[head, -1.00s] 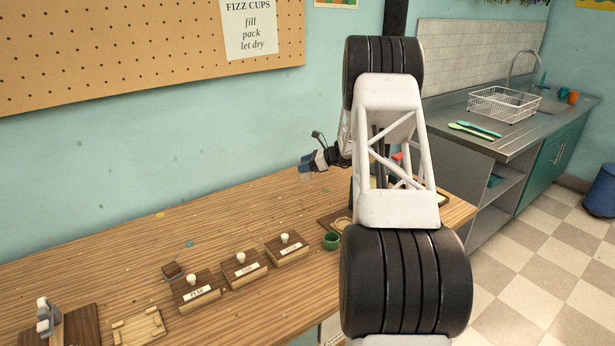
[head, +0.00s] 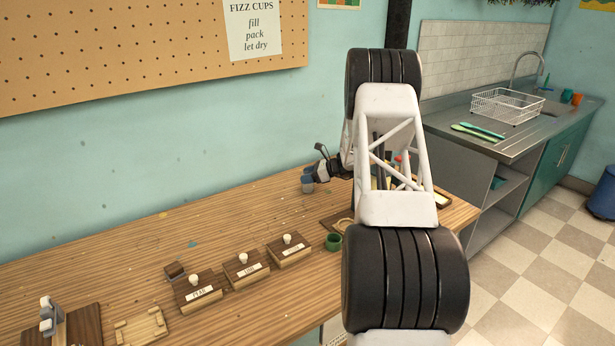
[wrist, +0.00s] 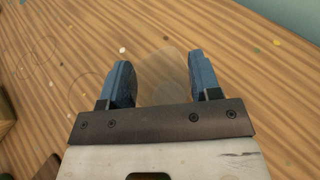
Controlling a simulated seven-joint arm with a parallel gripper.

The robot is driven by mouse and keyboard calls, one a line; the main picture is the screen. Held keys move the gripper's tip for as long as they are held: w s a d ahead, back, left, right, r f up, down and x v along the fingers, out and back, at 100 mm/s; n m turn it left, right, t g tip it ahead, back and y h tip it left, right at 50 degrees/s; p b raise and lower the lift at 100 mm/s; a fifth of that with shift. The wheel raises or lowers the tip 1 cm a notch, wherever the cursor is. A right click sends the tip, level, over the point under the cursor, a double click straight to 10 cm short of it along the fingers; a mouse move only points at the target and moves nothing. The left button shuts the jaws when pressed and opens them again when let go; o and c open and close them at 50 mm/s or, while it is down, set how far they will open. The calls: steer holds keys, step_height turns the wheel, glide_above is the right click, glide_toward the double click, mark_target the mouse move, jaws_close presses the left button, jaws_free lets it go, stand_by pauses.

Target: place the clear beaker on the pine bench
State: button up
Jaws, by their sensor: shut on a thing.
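The clear beaker (wrist: 163,75) is between the two blue fingers of my gripper (wrist: 162,82) in the wrist view. It is see-through and faint, with the wood grain showing through it. My gripper (head: 307,184) is shut on it, low over the back part of the pine bench (head: 130,262) near the wall. I cannot tell whether the beaker's base touches the wood. In the head view the beaker is hardly visible at the fingertips.
Labelled wooden boxes with white knobs (head: 243,258) stand along the front of the bench. A green cup (head: 333,242) stands right of them. A wooden tray (head: 142,326) and a dark stand (head: 75,328) are at front left. Small coloured scraps lie about. The back left is mostly clear.

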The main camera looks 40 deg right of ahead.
steer(key=shift+f, duration=0.1)
steer(key=o, duration=0.9)
steer(key=shift+o, duration=0.2)
steer(key=shift+s+d+r, duration=0.3)
steer(key=shift+d, duration=0.05)
steer(key=shift+v, duration=1)
step_height(320, 180, up, 6)
steer(key=shift+f, duration=0.2)
steer(key=shift+r, duration=0.7)
